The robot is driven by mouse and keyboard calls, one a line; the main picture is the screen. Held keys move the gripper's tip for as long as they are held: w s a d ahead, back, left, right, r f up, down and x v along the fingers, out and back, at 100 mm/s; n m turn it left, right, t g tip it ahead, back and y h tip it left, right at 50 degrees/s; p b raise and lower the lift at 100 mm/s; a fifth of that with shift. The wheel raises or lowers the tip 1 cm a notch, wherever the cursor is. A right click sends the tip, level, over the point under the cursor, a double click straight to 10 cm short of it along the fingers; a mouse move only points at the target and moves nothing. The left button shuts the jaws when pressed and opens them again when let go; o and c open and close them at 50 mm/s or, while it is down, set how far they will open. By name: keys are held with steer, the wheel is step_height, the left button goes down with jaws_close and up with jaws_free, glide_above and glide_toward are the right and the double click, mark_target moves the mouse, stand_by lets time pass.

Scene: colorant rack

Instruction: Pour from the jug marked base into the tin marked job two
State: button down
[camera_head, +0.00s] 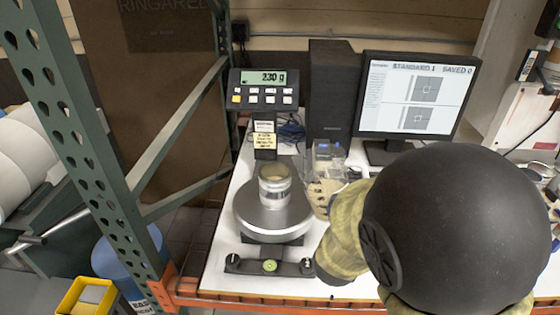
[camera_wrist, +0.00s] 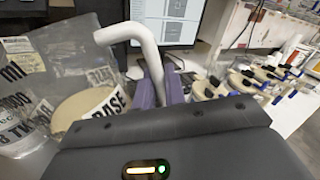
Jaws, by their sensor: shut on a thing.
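A metal tin (camera_head: 275,188) stands upright on the round pan of the scale (camera_head: 262,222), with cream-coloured stuff inside. I cannot read its marking in the head view. A clear jug (camera_head: 318,190) with cream-coloured liquid is just right of the tin, partly hidden behind my arm. In the wrist view the jug (camera_wrist: 82,75) fills the left side, with a label ending in "ASE" and a white handle (camera_wrist: 135,32). My gripper (camera_wrist: 160,90) is shut on that handle with its purple fingers. My arm hides the gripper in the head view.
The scale display (camera_head: 264,84) reads 230 g. A monitor (camera_head: 418,98) and a dark tower (camera_head: 330,95) stand behind. Several pale containers with dark and blue parts (camera_wrist: 250,82) line the bench at right in the wrist view. A green rack post (camera_head: 85,130) stands left.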

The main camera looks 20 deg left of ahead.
mark_target(351, 163)
steer(key=a+r+n+p, duration=0.1)
steer(key=p, duration=0.1)
steer(key=shift+a+r+p, duration=0.1)
steer(key=shift+r+p, duration=0.2)
steer(key=shift+r, duration=0.05)
steer(key=a+r+n+p, duration=0.1)
steer(key=p, duration=0.1)
steer(key=a+r+n+p, duration=0.1)
steer(key=r+p, duration=0.1)
steer(key=p, duration=0.1)
steer(key=a+r+n+p, duration=0.1)
steer(key=r+p, duration=0.1)
steer(key=p, duration=0.1)
steer(key=shift+w+r+n, duration=0.1)
steer(key=shift+w+n, duration=0.2)
steer(key=shift+n, duration=0.1)
steer(key=shift+w+a, duration=0.1)
steer(key=shift+f, duration=0.2)
